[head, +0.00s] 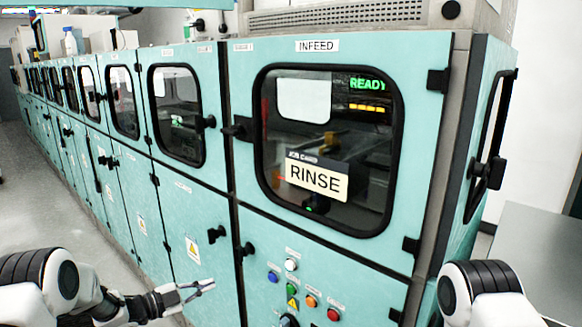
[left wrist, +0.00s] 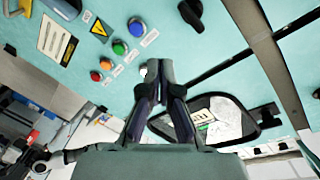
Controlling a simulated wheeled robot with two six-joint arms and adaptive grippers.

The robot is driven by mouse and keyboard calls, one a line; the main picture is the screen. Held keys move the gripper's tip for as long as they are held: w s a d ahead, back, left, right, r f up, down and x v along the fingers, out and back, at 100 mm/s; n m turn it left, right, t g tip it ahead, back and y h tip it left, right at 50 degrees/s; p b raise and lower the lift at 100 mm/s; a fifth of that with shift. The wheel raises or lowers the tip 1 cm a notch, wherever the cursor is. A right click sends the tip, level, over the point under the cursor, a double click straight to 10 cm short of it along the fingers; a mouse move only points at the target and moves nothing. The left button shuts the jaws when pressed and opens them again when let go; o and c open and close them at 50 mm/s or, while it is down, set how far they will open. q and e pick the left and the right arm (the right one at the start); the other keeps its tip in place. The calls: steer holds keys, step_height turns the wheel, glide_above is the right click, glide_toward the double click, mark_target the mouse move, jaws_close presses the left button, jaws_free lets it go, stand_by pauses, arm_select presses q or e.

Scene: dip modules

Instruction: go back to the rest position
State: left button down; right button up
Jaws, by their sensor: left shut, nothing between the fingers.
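My left gripper (head: 205,287) is at the bottom left of the head view, in front of the lower panels of the teal machine (head: 165,215). In the left wrist view its fingertips (left wrist: 156,70) are together with nothing between them, against a background of the machine's front. The gripper is shut and empty. I cannot tell its exact gap to the panels. Part of my right arm shows at the bottom right of the head view, but its gripper is out of the picture.
The infeed door has a dark window (head: 290,225) with a RINSE sign (head: 317,180) and a green READY display (head: 367,84). Coloured buttons (head: 310,301) sit below it. Black knobs (head: 216,234) stick out from the panels. Grey floor (head: 40,205) lies open at left.

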arm_select(q)
steer(key=s+d+f+n+g+y, duration=0.1)
steer(key=s+d+f+n+y, duration=0.1)
steer(key=s+f+n, duration=0.3)
steer(key=s+d+f+n+y, duration=0.25)
steer(key=s+f, duration=0.25)
steer(key=f, duration=0.3)
steer(key=s+f+n+g+y, duration=0.3)
steer(key=s+f+n, duration=0.3)
steer(key=s, duration=0.7)
steer(key=s+a+f+n+g+y, duration=0.1)
steer(key=s+a+n+g+y, duration=0.1)
steer(key=s, duration=1)
steer(key=s+a+f+n+g+y, duration=0.1)
steer(key=s+a+n+g+y, duration=0.2)
steer(key=s, duration=0.9)
steer(key=shift+a+f+n+g, duration=0.25)
steer(key=shift+a+n+g, duration=0.5)
steer(key=shift+a+g, duration=0.35)
